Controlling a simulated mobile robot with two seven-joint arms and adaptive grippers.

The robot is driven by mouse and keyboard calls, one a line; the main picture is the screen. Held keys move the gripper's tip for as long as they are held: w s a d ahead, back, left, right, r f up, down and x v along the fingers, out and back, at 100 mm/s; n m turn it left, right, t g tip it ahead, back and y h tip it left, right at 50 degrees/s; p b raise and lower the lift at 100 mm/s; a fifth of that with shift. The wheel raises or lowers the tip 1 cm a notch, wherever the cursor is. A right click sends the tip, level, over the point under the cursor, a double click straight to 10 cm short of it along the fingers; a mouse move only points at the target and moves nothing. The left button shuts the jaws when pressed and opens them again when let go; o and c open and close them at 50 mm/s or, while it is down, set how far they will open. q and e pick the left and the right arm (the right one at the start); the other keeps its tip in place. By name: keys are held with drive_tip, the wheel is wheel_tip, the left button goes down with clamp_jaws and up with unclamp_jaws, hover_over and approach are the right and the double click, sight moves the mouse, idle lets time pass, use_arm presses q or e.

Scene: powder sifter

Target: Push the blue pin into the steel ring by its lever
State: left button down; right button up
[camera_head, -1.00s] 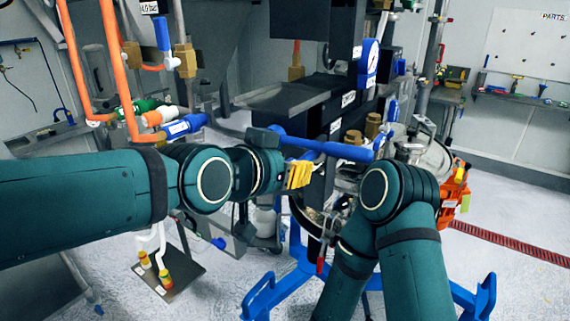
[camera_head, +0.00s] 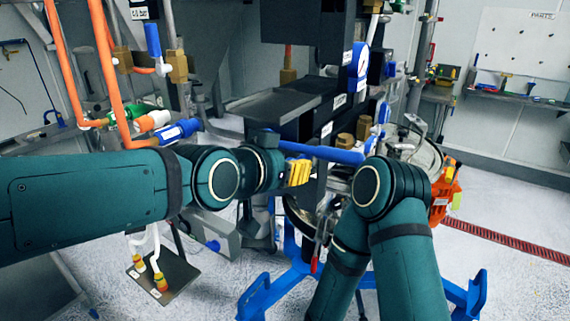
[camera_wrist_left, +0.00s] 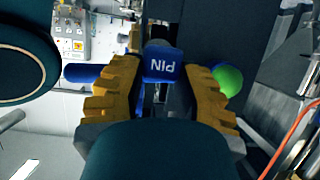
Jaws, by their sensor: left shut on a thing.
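The blue pin (camera_wrist_left: 162,66), marked PIN in upside-down letters, sits between the yellow fingers of my left gripper (camera_wrist_left: 163,82) in the left wrist view. The fingers are shut on it from both sides. A rounded blue end (camera_wrist_left: 86,72) shows left of the fingers, and a green ball (camera_wrist_left: 228,79) shows beside the right finger. In the head view my left gripper (camera_head: 298,172) is just below a blue bar (camera_head: 330,154); the pin cannot be made out there. I cannot make out the steel ring.
A dark flat tray (camera_head: 285,103) stands out above the blue bar. A blue floor frame (camera_head: 268,293) spreads below. Orange pipes (camera_head: 108,70) and valves stand at the left. An orange unit (camera_head: 444,190) is at the right, with open floor beyond.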

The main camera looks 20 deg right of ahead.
use_arm(q)
drive_tip(key=shift+w+d, duration=0.2)
drive_tip(key=shift+d, duration=0.15)
drive_tip(key=c, duration=0.7)
unclamp_jaws()
drive_tip(key=shift+o, duration=0.2)
drive_tip(key=v, duration=1.2)
drive_tip(key=shift+r, duration=0.1)
